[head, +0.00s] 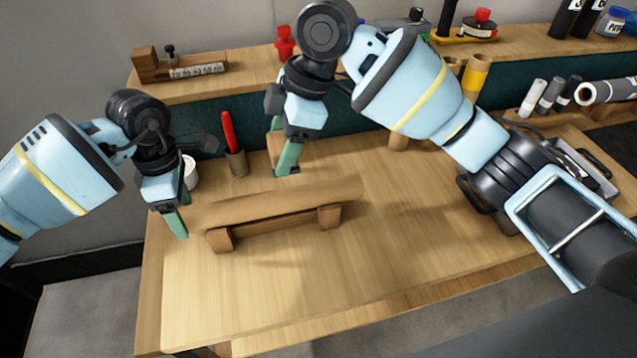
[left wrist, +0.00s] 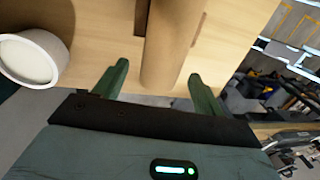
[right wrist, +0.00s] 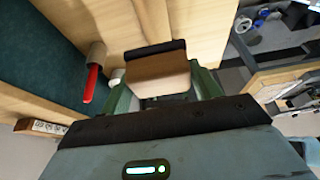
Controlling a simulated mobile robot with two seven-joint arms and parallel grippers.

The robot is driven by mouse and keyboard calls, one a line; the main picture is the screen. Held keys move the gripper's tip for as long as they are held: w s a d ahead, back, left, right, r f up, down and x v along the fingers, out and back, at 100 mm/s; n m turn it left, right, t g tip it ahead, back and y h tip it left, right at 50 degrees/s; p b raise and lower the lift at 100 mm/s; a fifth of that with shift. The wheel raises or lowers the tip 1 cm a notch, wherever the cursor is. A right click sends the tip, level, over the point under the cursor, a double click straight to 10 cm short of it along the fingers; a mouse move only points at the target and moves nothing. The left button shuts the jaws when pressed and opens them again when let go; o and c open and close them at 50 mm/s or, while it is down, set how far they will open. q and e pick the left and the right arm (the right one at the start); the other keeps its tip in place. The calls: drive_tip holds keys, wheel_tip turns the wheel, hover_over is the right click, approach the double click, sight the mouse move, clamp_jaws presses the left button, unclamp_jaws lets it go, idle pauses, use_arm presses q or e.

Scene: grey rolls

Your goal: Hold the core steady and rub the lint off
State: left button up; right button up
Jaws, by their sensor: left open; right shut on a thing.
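The core, a brown cardboard tube (head: 275,203), lies level on a wooden cradle (head: 270,225) on the bench. My left gripper (head: 178,222) is open at the core's left end. In the left wrist view its fingers (left wrist: 158,88) stand apart on either side of the core (left wrist: 172,45), with gaps showing. My right gripper (head: 284,160) is shut on a wooden block (right wrist: 157,72) with a dark strip along its edge (right wrist: 155,50). It holds the block above the bench, behind the core and apart from it. I cannot make out lint on the core.
A white cup (left wrist: 32,60) stands near my left gripper. A red-handled tool (head: 228,130) stands in a brown holder (head: 237,163) behind the core. A raised shelf (head: 250,65) with bottles and tools runs along the back. The bench in front of the cradle is clear.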

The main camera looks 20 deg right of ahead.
use_arm(q)
wheel_tip(320, 180, up, 10)
drive_tip(key=w, duration=0.1)
drive_tip(key=shift+w+r, duration=0.15)
drive_tip(key=shift+r, duration=0.1)
idle(0.4)
